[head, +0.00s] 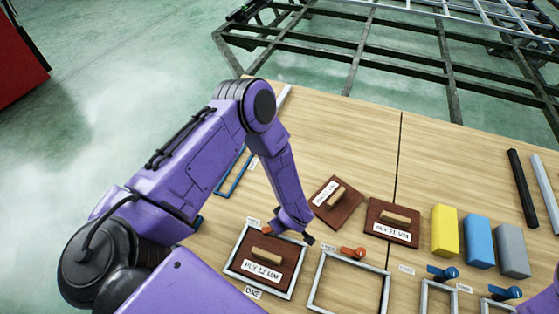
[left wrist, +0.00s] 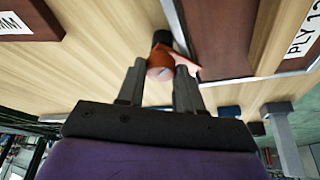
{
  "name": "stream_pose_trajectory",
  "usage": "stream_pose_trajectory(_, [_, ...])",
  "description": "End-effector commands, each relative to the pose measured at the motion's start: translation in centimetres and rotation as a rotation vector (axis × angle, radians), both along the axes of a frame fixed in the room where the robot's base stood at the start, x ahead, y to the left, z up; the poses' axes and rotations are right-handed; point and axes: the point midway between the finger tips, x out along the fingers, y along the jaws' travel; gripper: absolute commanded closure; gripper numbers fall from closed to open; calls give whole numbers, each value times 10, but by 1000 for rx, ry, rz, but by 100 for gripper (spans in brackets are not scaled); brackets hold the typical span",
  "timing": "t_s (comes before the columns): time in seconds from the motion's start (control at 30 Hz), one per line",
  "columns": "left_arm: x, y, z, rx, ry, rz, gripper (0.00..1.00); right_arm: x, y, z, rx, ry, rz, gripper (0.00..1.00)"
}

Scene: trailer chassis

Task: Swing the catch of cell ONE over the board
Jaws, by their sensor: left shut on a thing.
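Cell ONE is a grey frame (head: 229,264) at the lower middle of the head view. A dark brown board marked PLY 12 MM (head: 262,275) with a wooden handle lies in it; the board also shows in the left wrist view (left wrist: 215,45). The orange catch (head: 267,231) is at the frame's far edge. In the left wrist view the catch (left wrist: 160,66) sits between the fingers of my left gripper (left wrist: 160,75), which is shut on it. My arm and the fingers partly hide the catch, so I cannot tell how far it reaches over the board.
An empty grey frame (head: 317,283) with an orange catch (head: 350,253) is to the right. Two brown boards (head: 345,215) (head: 392,232) lie behind it. Yellow (head: 445,231), blue (head: 478,241) and grey (head: 512,251) blocks stand farther right. The table's back middle is clear.

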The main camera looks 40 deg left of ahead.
Motion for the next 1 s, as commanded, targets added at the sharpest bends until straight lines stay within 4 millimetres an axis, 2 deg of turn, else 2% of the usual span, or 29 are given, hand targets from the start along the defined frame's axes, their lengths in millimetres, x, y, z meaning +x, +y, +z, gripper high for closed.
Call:
stream_pose_trajectory(0.6, [4, 0, -1, -1, -1, 583, 95, 0, 0, -3, 0, 0, 0, 57])
stream_pose_trajectory(1.0, [6, 1, -1, -1, -1, 861, 95, 0, 0, -11, 0, 0, 0, 57])
